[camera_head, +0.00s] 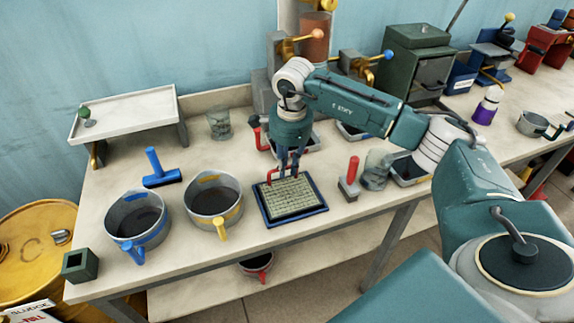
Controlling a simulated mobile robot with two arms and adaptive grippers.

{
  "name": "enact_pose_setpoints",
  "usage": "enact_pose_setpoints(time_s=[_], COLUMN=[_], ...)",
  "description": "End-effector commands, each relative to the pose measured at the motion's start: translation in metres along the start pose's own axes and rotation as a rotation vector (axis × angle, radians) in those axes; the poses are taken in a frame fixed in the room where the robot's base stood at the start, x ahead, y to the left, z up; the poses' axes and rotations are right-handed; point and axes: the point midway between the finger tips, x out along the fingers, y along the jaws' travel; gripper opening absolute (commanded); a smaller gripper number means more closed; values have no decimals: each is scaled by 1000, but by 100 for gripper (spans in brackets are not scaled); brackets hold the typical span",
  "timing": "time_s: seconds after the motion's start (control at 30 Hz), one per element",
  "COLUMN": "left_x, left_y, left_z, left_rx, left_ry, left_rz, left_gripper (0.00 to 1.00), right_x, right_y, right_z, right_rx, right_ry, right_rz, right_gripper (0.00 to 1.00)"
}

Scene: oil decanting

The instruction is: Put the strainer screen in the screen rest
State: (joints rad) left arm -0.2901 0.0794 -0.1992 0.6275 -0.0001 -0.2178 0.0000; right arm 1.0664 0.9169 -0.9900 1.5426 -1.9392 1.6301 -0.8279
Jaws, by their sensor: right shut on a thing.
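The strainer screen (290,198), a pale square mesh with a red handle at its back edge, lies over the dark blue square screen rest (298,217). The blue rim shows around the mesh, and the screen looks about level. I cannot tell whether it touches the rest's floor or hangs slightly above it. My right gripper (284,176) points down at the back edge of the screen, shut on its red handle. The fingers partly hide the handle. My left gripper is out of view.
Two pots, one with a blue handle (137,218) and one with a yellow handle (214,200), stand left of the rest. A red-handled brush (349,183) and a glass jar (376,170) stand close on the right.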

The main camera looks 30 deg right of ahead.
Motion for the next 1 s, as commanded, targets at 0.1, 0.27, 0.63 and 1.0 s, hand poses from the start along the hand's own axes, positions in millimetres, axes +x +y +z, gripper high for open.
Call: enact_pose_setpoints(time_s=[0.1, 0.27, 0.63, 1.0], left_x=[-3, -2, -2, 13], left_y=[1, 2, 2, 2], left_z=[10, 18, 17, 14], left_rx=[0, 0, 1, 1], left_ry=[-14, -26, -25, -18], left_rz=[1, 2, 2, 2], left_gripper=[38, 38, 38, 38], right_x=[7, 8, 8, -38], right_y=[1, 1, 1, -1], right_z=[0, 0, 0, 1], right_rx=[0, -1, -1, 0], right_ry=[0, 0, 0, -3], right_rz=[-1, -2, -1, -8], right_gripper=[0, 0, 36, 36])
